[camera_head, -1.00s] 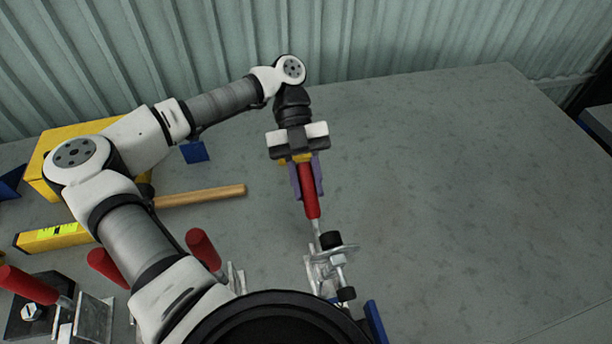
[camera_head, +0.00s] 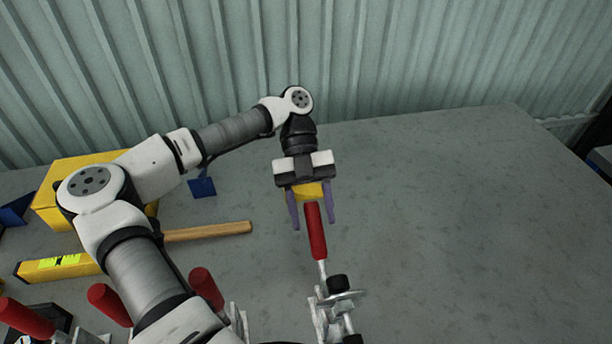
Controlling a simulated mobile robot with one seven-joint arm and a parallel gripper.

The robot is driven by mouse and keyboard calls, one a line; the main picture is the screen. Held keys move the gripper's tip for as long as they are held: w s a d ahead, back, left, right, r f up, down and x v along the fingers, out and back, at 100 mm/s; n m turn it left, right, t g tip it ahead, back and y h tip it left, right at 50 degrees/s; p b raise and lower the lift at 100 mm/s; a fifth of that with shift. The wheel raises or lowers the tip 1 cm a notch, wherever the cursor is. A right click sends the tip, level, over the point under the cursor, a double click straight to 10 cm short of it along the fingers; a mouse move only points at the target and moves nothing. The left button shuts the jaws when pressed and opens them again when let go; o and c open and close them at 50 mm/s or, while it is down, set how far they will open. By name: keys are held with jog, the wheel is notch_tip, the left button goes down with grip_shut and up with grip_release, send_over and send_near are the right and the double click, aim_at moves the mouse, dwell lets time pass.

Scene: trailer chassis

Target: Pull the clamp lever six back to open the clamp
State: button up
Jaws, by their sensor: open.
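The clamp (camera_head: 328,312) stands on the grey table at the lower middle of the head view, its base cut off by the lower edge. Its red-handled lever (camera_head: 316,232) points up the picture, away from the clamp's metal body. My gripper (camera_head: 312,222) is open at the far end of the red handle. The purple fingers stand apart on either side of the handle's tip, with visible gaps. Most of the handle shows below the fingertips.
Other red-handled clamps (camera_head: 206,288) stand at the lower left, partly behind my arm. A wooden handle (camera_head: 208,231), a yellow level (camera_head: 58,267), a yellow box (camera_head: 48,205) and a blue piece (camera_head: 202,187) lie left. The table at right is clear; a corrugated wall (camera_head: 400,50) closes the back.

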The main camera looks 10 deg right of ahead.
jog(key=p+v, duration=0.2)
jog(key=v, duration=0.9)
jog(key=shift+w+r, duration=0.2)
jog(key=shift+w, duration=0.1)
